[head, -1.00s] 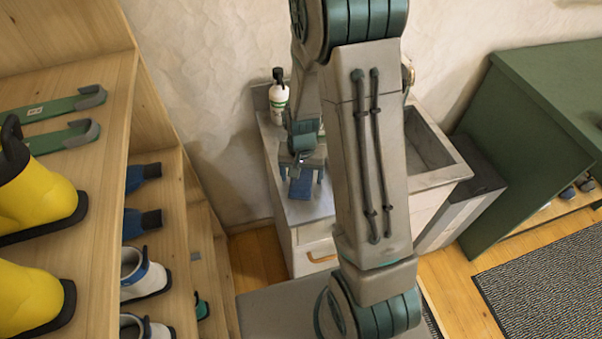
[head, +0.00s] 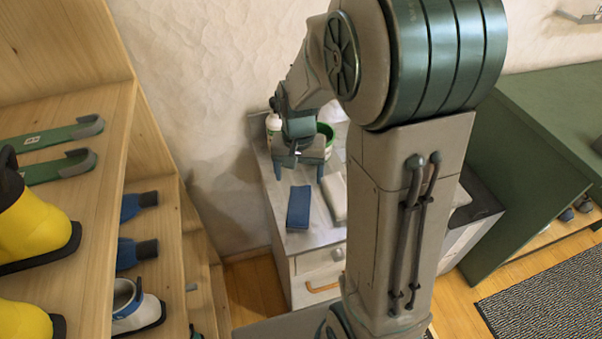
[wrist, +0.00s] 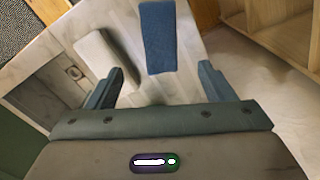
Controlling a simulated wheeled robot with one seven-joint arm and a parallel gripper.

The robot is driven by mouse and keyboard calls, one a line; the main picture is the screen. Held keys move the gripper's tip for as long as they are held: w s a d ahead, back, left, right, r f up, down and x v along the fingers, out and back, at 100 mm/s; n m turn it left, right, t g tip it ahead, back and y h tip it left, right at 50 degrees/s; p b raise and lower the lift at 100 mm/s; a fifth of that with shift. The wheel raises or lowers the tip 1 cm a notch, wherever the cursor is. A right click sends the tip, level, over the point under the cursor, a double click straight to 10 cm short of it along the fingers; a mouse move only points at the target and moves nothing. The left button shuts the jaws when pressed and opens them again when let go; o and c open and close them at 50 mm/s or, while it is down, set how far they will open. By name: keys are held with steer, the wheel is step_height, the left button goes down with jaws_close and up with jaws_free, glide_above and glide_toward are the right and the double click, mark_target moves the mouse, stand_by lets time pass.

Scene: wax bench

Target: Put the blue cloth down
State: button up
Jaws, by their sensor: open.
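The blue cloth (head: 298,207) lies flat as a folded rectangle on the grey top of the small sink bench, near its front left edge. In the wrist view the blue cloth (wrist: 158,37) lies beyond and between my fingertips, apart from them. My gripper (head: 297,176) is open and empty above the bench, behind the cloth. In the wrist view my gripper (wrist: 162,85) shows both fingers spread wide with nothing between them.
A pale folded cloth or block (head: 335,196) lies right of the blue cloth. A white bottle (head: 273,124) and a green container (head: 327,138) stand at the back of the bench. Wooden shelves (head: 120,120) with boots rise at left. A green cabinet (head: 530,150) stands right.

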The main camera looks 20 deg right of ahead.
steer(key=s+r+n+t, duration=0.3)
steer(key=s+r+n, duration=0.1)
steer(key=s+r, duration=0.7)
steer(key=s, duration=0.3)
steer(key=shift+s+r+t, duration=0.15)
steer(key=shift+r+t, duration=0.05)
steer(key=shift+t, duration=0.1)
